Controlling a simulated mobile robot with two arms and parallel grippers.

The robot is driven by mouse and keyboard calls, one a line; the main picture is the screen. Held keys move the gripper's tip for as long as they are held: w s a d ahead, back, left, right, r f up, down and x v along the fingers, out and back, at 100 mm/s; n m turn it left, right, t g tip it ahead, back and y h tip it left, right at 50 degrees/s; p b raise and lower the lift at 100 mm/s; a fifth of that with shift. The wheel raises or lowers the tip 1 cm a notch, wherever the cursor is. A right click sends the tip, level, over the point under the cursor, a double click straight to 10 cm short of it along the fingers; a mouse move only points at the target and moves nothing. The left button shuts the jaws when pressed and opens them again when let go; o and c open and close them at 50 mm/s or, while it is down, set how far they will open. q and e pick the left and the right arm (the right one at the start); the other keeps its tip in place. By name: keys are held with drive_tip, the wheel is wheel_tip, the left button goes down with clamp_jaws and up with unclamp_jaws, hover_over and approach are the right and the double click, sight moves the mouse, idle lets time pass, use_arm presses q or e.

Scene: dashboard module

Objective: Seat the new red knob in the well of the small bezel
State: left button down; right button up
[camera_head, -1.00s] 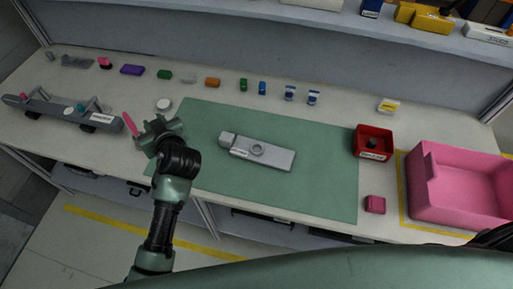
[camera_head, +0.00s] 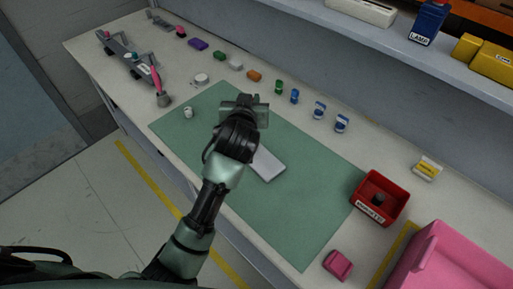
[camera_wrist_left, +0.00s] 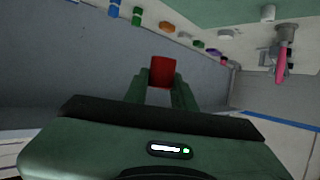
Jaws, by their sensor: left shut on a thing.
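My left gripper (camera_head: 243,106) is over the far end of the grey module (camera_head: 268,165) on the green mat. In the left wrist view its two green fingers (camera_wrist_left: 162,88) are shut on a red piece (camera_wrist_left: 162,70), which looks like the red knob. In the head view the gripper and wrist hide that piece. They also cover the module's bezel and well, so I cannot tell how the knob stands to the well. Only the near end of the module shows. My right gripper is not in view.
A small white cylinder (camera_head: 188,112) stands on the left of the mat (camera_head: 300,210). A pink-handled brush (camera_head: 157,82) is beyond it. A red bin (camera_head: 379,198) holding a dark piece, a pink block (camera_head: 338,265) and a pink crate (camera_head: 440,265) are at right. Small coloured parts line the back.

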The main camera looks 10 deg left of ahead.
use_arm(q)
wheel_tip(320, 180, down, 13)
drive_tip(key=shift+r+p, duration=0.15)
drive_tip(key=shift+p, duration=0.15)
drive_tip(key=shift+f, duration=0.65)
wheel_tip(320, 180, down, 4)
drive_tip(key=shift+r, duration=0.25)
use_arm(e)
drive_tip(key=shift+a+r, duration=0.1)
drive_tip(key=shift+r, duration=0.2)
use_arm(q)
drive_tip(key=shift+f+b, duration=0.3)
drive_tip(key=shift+b, duration=0.15)
drive_tip(key=c, duration=1.2)
unclamp_jaws()
drive_tip(key=shift+s, duration=0.1)
drive_tip(key=shift+o, duration=0.2)
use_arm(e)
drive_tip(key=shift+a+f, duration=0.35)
